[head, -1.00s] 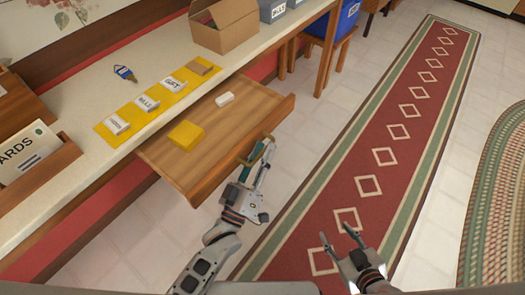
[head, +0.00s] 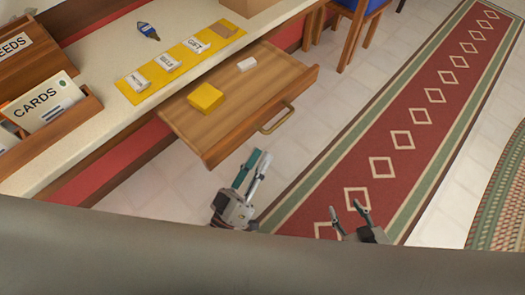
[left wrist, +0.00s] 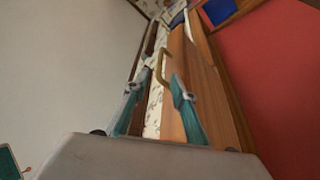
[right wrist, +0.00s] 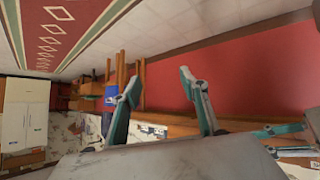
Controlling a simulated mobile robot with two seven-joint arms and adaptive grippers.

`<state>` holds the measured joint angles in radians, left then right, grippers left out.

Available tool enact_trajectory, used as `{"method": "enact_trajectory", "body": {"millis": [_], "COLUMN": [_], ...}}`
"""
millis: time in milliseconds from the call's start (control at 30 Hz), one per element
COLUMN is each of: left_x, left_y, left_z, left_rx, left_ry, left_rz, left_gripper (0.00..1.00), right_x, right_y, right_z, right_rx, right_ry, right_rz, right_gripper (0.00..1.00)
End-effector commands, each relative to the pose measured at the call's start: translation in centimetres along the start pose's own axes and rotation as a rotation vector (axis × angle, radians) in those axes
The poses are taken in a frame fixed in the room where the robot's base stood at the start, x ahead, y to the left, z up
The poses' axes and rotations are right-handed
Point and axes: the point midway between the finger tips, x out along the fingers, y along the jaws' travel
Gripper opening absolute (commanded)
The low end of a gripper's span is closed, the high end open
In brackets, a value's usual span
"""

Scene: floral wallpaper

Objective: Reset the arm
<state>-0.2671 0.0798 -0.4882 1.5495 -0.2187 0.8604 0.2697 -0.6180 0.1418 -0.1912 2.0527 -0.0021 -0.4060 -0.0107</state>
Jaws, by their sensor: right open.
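My left gripper (head: 260,156) is below and in front of the open drawer, apart from its brass handle (head: 275,120). Its fingers are parted with nothing between them. In the left wrist view, the fingertips (left wrist: 160,76) point toward the handle (left wrist: 163,62) and the wooden drawer front. My right gripper (head: 348,210) is open and empty above the red runner rug, right of the left gripper. The right wrist view also shows its parted fingers (right wrist: 160,82). My lower arms are hidden in the head view by a grey shape across the bottom.
The drawer (head: 230,119) is pulled out and holds a yellow block (head: 205,97) and a white block (head: 247,64). Above it, the counter (head: 108,97) bears a yellow mat with labelled items, a blue-tagged item and a CARDS box (head: 45,103).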

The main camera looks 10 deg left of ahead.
Motion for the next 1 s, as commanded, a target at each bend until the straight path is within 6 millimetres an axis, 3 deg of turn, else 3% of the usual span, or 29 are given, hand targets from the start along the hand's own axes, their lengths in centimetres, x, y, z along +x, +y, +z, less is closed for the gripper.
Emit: {"method": "enact_trajectory", "body": {"millis": [500,700,867,1000], "left_x": [0.0,-0.4,-2.4,-5.8], "left_y": [0.0,-1.1,-3.8,-6.5], "left_z": [0.0,-0.4,-0.8,-1.3], "left_rx": [0.002,0.093,0.271,0.426], "left_ry": [-0.001,-0.076,-0.257,-0.455], "left_rz": [-0.001,-0.06,-0.18,-0.285], "left_gripper": [0.26,0.26,0.26,0.26], "right_x": [0.0,-0.3,-0.9,-1.6], "right_y": [0.0,0.4,0.7,0.3], "right_z": [0.0,-1.4,-3.4,-3.9], "right_rx": [0.0,0.002,0.014,0.028], "right_ry": [0.0,0.017,0.039,0.036], "right_rz": [0.001,0.005,0.005,-0.005], "right_gripper": [0.44,0.44,0.44,0.44]}}
